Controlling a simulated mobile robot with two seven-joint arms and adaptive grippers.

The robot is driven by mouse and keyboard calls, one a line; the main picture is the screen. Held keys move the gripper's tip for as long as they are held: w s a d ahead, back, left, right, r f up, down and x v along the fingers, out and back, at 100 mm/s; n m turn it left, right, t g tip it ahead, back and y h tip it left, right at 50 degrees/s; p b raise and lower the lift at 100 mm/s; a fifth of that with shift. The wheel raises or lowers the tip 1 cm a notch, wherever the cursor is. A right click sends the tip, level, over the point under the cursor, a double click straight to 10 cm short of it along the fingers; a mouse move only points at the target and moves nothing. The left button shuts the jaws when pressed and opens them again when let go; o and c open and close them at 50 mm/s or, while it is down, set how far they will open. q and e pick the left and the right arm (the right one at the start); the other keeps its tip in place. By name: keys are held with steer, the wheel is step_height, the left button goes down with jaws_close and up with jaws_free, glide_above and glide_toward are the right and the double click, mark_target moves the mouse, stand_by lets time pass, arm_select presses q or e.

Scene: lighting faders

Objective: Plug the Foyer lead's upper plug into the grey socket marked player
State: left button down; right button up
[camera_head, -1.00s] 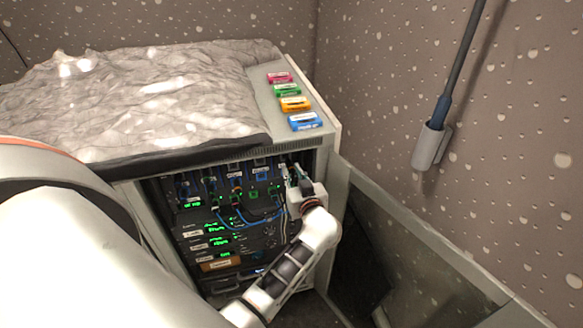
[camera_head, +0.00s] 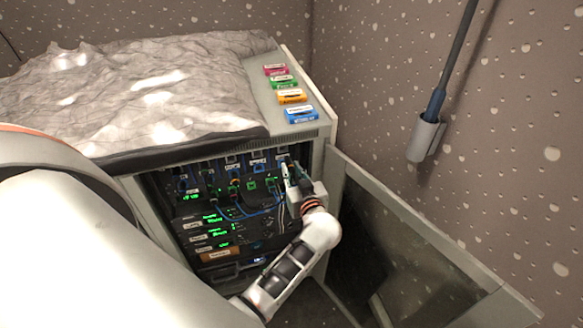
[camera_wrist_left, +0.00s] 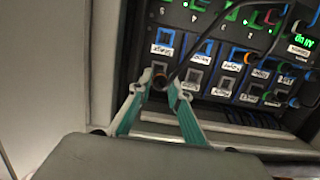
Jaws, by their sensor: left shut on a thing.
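My left gripper (camera_wrist_left: 160,84) has its teal-lined fingers shut on a small dark plug (camera_wrist_left: 160,80), mostly hidden between the fingertips. A dark cable (camera_wrist_left: 187,58) runs up and right beside it. In the head view my left gripper (camera_head: 291,172) is at the upper right of the rack face. Just right of the fingertips in the wrist view is a grey-framed socket (camera_wrist_left: 193,77), apparently empty, in a row of labelled sockets. The labels are upside down, so I cannot tell which says player. I cannot tell whether the plug touches a socket. My right gripper is not in view.
The rack (camera_head: 225,225) has green displays and several blue leads across its front. The cabinet's side panel (camera_wrist_left: 110,40) is close left of the fingers. A crumpled grey cover (camera_head: 130,90) and coloured labelled blocks (camera_head: 292,96) are on top. A low panel stands to the right.

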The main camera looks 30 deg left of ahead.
mark_target(292, 171)
arm_select(q)
steer(key=shift+s+d+p, duration=0.4)
steer(key=shift+d+p, duration=0.05)
steer(key=shift+d, duration=0.1)
steer(key=shift+v, duration=0.9)
steer(key=shift+f, duration=0.15)
steer(key=s+a, duration=1.1)
steer(key=s, duration=0.2)
stand_by(0.8)
steer(key=shift+w+a, duration=0.5)
